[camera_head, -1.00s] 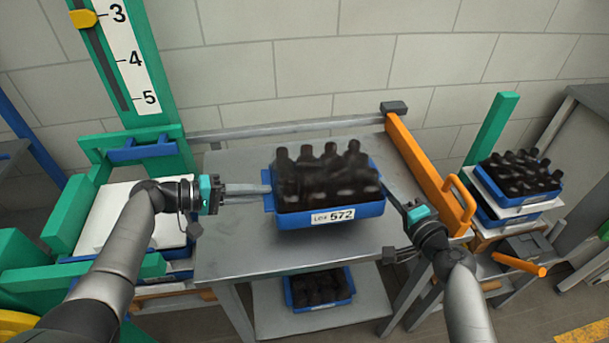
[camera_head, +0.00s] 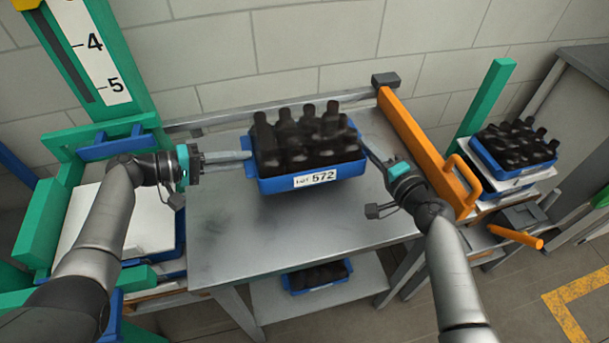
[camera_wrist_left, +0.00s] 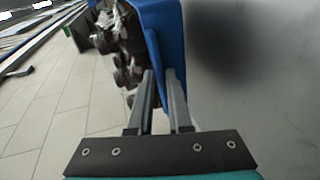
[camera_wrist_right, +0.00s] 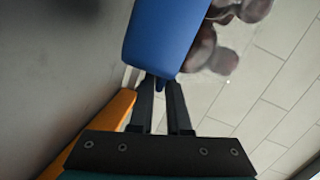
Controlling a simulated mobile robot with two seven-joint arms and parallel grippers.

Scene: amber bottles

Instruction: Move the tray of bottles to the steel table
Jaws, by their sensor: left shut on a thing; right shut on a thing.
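The blue tray (camera_head: 312,183) with a white label reading 572 carries several dark bottles (camera_head: 305,135), standing upright. It is over the grey steel table (camera_head: 290,240), toward its back. The left wrist view shows a soft dark shadow on the grey surface beside the tray, so the tray seems raised above it. My left gripper (camera_head: 247,155) is shut on the tray's left end wall, also seen in the left wrist view (camera_wrist_left: 160,75). My right gripper (camera_head: 364,150) is shut on the right end wall, also seen in the right wrist view (camera_wrist_right: 161,82).
A second tray of bottles (camera_head: 515,148) stands on a stack at the right. Another tray (camera_head: 318,275) is on the table's lower shelf. An orange bar (camera_head: 415,140) with a handle runs along the table's right side. A green frame (camera_head: 48,215) stands at the left. The table's front is clear.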

